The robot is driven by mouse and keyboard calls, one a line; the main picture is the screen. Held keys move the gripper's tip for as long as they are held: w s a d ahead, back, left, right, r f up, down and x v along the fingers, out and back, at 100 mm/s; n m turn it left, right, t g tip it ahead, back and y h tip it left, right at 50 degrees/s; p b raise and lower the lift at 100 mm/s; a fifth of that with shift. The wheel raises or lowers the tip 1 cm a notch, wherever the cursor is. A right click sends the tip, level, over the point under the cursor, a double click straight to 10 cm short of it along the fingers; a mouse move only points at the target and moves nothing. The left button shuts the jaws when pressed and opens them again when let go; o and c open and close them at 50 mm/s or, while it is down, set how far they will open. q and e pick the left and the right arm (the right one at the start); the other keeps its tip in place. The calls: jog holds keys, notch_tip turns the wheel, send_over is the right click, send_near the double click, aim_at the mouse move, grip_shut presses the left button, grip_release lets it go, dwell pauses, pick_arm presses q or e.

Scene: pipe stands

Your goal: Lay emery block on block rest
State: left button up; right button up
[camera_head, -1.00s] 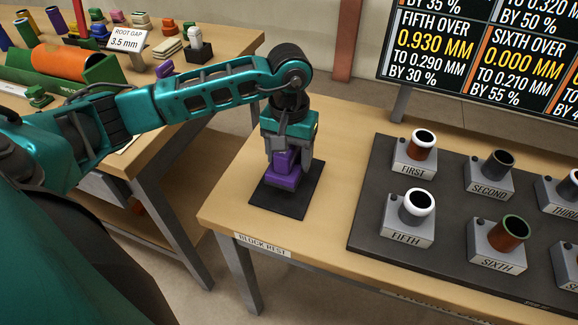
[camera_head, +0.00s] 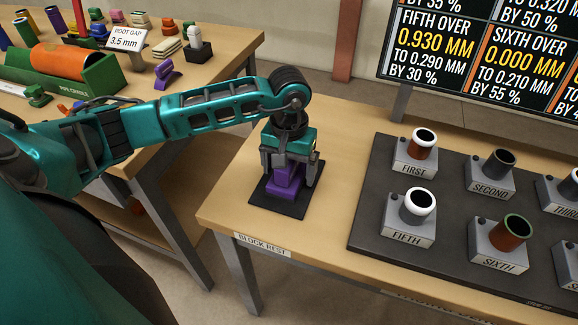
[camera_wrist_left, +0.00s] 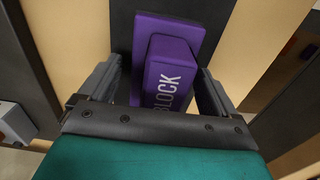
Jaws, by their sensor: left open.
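The purple emery block (camera_head: 284,184) sits on the black block rest (camera_head: 303,204), a dark square pad near the left end of the right-hand table. My left gripper (camera_head: 288,178) is over the block with its fingers spread on either side. In the left wrist view the emery block (camera_wrist_left: 170,72) shows part of its lettering, "BLOCK", between the two open fingers, with small gaps at the sides. The block rest (camera_wrist_left: 121,35) shows dark beneath it. My right gripper is not in view.
A dark board (camera_head: 367,217) with several labelled pipe stands lies to the right on the same table. The left table holds a green pipe cradle (camera_head: 98,78), a root gap sign (camera_head: 127,40) and several coloured items. A lit board stands behind.

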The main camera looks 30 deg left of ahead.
pick_arm(q)
notch_tip(320, 180, up, 12)
jog(key=shift+r, duration=0.2)
dwell(0.4)
dwell(0.5)
